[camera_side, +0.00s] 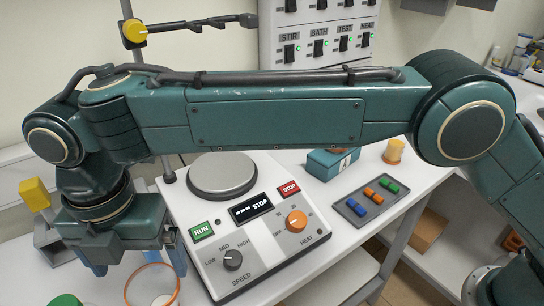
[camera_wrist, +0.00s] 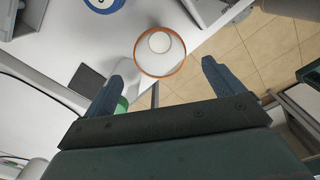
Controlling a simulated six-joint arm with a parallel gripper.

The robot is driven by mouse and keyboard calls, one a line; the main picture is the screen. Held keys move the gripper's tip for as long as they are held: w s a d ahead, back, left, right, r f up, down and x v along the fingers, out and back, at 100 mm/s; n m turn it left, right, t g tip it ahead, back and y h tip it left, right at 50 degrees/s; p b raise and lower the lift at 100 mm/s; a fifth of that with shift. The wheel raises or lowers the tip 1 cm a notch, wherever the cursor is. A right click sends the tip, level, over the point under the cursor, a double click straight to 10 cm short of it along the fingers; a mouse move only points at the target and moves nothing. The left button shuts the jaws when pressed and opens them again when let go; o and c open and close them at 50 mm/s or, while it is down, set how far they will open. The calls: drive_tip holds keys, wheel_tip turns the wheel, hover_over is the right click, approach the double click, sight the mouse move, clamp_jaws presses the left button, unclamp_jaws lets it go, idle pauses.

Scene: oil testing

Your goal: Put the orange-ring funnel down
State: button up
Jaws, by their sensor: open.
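The orange-ring funnel (camera_side: 152,285) is a pale cone with an orange rim, seen low at the left in the side view and cut by the bottom edge. In the wrist view the funnel (camera_wrist: 160,50) lies just beyond the fingertips, between their lines, with its round mouth toward the camera. My gripper (camera_side: 135,258) is open, its fingers spread wide; both fingers also show in the wrist view (camera_wrist: 162,71). Neither finger appears to touch the funnel. What supports the funnel underneath is hidden.
A hotplate stirrer (camera_side: 245,225) stands right of my gripper. A green object (camera_side: 65,300) is at the lower left; a green item (camera_wrist: 122,104) shows beside the left finger. A tray with coloured pieces (camera_side: 372,212) lies right. The bench edge and tiled floor (camera_wrist: 245,60) are near the funnel.

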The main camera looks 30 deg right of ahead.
drive_tip(key=shift+r, duration=1.7)
drive_tip(key=d+r+m+t, duration=0.1)
drive_tip(key=d+r+m, duration=0.35)
drive_tip(key=d, duration=0.55)
drive_tip(key=w+d+r+m+y, duration=0.1)
drive_tip(key=d+r+m, duration=0.35)
drive_tip(key=d, duration=0.45)
drive_tip(key=d+r+m+t, duration=0.1)
drive_tip(key=d+r+m, duration=0.3)
drive_tip(key=d, duration=0.6)
drive_tip(key=s+d+f+m+t, duration=0.2)
drive_tip(key=s+d+m, duration=0.65)
drive_tip(key=d, duration=0.45)
drive_tip(key=s+d+f+m, duration=0.3)
drive_tip(key=s+m, duration=0.1)
drive_tip(key=s, duration=0.1)
drive_tip(key=s+d+f+m+t+h, duration=0.1)
drive_tip(key=s+d+f+m, duration=0.2)
drive_tip(key=s+m, duration=0.1)
drive_tip(key=shift+s+d+f+t, duration=0.3)
drive_tip(key=shift+s, duration=0.2)
